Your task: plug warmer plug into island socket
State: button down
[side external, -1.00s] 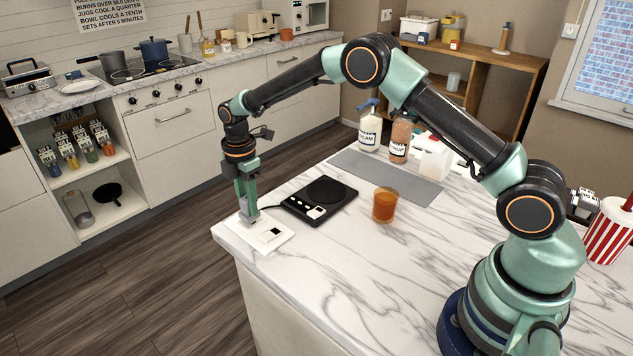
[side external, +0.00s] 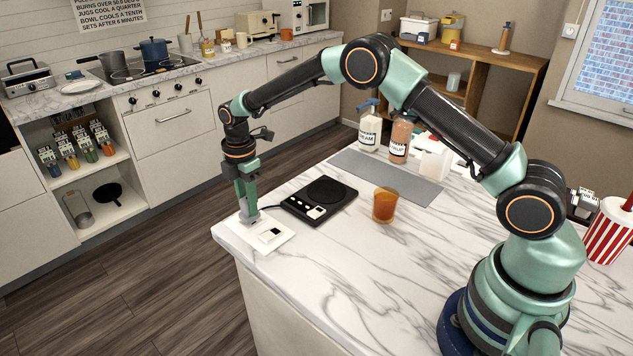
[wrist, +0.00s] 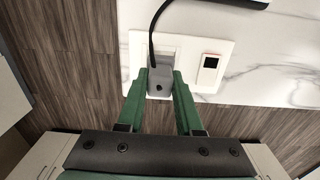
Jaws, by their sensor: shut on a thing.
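The warmer plug (wrist: 160,82) is a grey block with a black cable running from it toward the top of the wrist view. My gripper (wrist: 160,88) is shut on it, a green finger at each side. In the side external view my gripper (side external: 249,218) points down over the left part of the white island socket plate (side external: 264,238). In the wrist view the plug covers most of a square recess in the socket plate (wrist: 190,60). Whether the plug is fully seated cannot be told. The black warmer (side external: 319,201) lies flat behind the plate.
A black rocker switch (wrist: 209,62) is on the plate's right part. A glass of orange drink (side external: 385,205) stands right of the warmer. A grey mat (side external: 400,182), pump bottles (side external: 369,130) and a striped cup (side external: 606,235) are farther off. The counter's front-left edge is close to the plate.

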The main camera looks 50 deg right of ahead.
jog(key=shift+f, duration=0.55)
jog(key=c, duration=0.5)
grip_release()
jog(key=s+d+r+m+t, duration=0.1)
jog(key=s+r+m, duration=0.1)
jog(key=r, duration=0.7)
jog(key=s+d+r+m, duration=0.1)
jog(key=s+r+m, duration=0.1)
jog(key=r, duration=0.8)
jog(key=s+d+r+m+t, duration=0.1)
jog(key=s+d+m+t, duration=0.1)
jog(key=s+m, duration=0.5)
jog(key=s+d+r+m+t, duration=0.2)
jog(key=s+m, duration=0.5)
jog(key=s, duration=0.7)
jog(key=shift+d+t, duration=0.3)
jog(key=shift+d, duration=0.45)
